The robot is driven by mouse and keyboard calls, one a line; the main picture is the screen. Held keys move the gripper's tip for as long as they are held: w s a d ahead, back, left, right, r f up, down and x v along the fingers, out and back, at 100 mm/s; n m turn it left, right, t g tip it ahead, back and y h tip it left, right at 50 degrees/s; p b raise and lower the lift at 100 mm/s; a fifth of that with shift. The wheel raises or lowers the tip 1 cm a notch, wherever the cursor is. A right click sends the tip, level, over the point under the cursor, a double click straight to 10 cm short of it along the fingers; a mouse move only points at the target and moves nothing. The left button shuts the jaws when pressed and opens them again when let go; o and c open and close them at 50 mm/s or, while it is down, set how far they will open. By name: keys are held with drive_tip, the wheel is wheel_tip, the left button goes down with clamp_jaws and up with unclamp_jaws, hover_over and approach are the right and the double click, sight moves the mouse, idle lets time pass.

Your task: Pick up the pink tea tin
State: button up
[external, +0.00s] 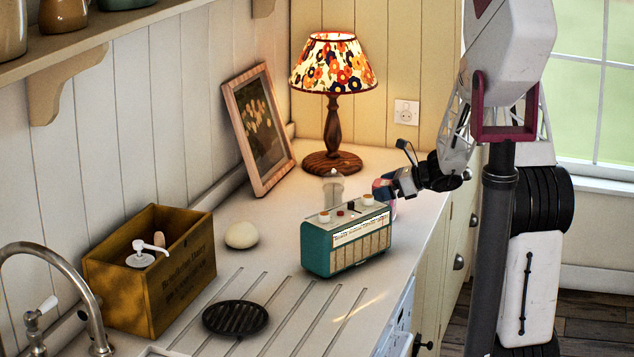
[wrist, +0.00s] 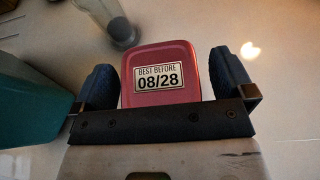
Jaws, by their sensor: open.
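The pink tea tin (wrist: 165,58) lies between my gripper's two dark blue finger pads in the wrist view, with a "BEST BEFORE 08/28" label facing the camera. My gripper (wrist: 165,75) is open around it. Small gaps seem to show beside the tin, and contact cannot be told. In the external view my gripper (external: 384,188) is over the counter's right edge, just behind the radio. Only a small pinkish part of the tin (external: 394,209) shows there; the gripper and radio hide the rest.
A teal radio (external: 347,242) stands close to the tin, at left in the wrist view (wrist: 30,105). A small glass-like item (external: 333,187) stands behind it. A lamp (external: 333,120), picture frame (external: 258,130), white stone-like object (external: 241,235), wooden crate (external: 183,275) and black trivet (external: 235,317) share the counter.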

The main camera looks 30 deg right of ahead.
idle(0.4)
drive_tip(key=c, duration=1.1)
drive_tip(key=shift+r, duration=0.1)
drive_tip(key=shift+c, duration=0.2)
drive_tip(key=shift+r, duration=0.85)
drive_tip(key=shift+s+r, duration=0.15)
drive_tip(key=shift+r, duration=0.8)
drive_tip(key=s+a+r, duration=0.1)
drive_tip(key=s+a, duration=0.1)
drive_tip(key=s, duration=1.3)
drive_tip(key=shift+s+a, duration=0.25)
drive_tip(key=shift+a, duration=0.05)
drive_tip(key=shift+r, duration=0.1)
